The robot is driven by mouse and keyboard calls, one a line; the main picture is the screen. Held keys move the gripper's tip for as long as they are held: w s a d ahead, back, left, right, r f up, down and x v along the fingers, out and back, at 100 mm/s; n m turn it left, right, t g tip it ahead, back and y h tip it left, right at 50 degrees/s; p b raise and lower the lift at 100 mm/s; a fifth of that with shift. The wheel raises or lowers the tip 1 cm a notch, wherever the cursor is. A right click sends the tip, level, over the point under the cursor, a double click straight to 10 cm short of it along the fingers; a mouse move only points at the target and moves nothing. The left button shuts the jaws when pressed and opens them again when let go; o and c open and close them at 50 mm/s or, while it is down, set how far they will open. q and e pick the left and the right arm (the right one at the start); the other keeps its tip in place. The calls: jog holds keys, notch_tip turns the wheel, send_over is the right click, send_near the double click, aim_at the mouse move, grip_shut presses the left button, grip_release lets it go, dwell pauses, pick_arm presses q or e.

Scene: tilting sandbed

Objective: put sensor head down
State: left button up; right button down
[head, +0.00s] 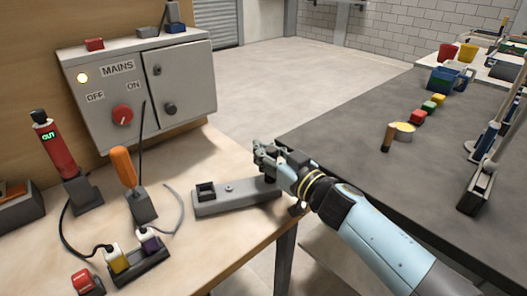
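My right gripper (265,155) reaches in from the lower right, just above the right end of a long grey base (238,196) on the wooden table. A small dark piece (271,176) shows under its fingers at that end, perhaps the sensor head. The fingers overlap it, and I cannot tell whether they grip it or whether it touches the base. A square black holder (205,191) stands at the base's left end. My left gripper is not in view.
A grey mains box (185,90) stands behind. A red handheld device (55,150), an orange-handled tool (123,167) and a plug strip (139,265) with cables crowd the left. A dark table (345,140) at right holds coloured blocks; a floor gap separates the tables.

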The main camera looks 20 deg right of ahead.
jog(key=c, duration=1.5)
grip_release()
jog(key=shift+f, duration=0.1)
jog(key=shift+r, duration=0.25)
jog(key=v, duration=1.2)
jog(key=shift+f, duration=0.1)
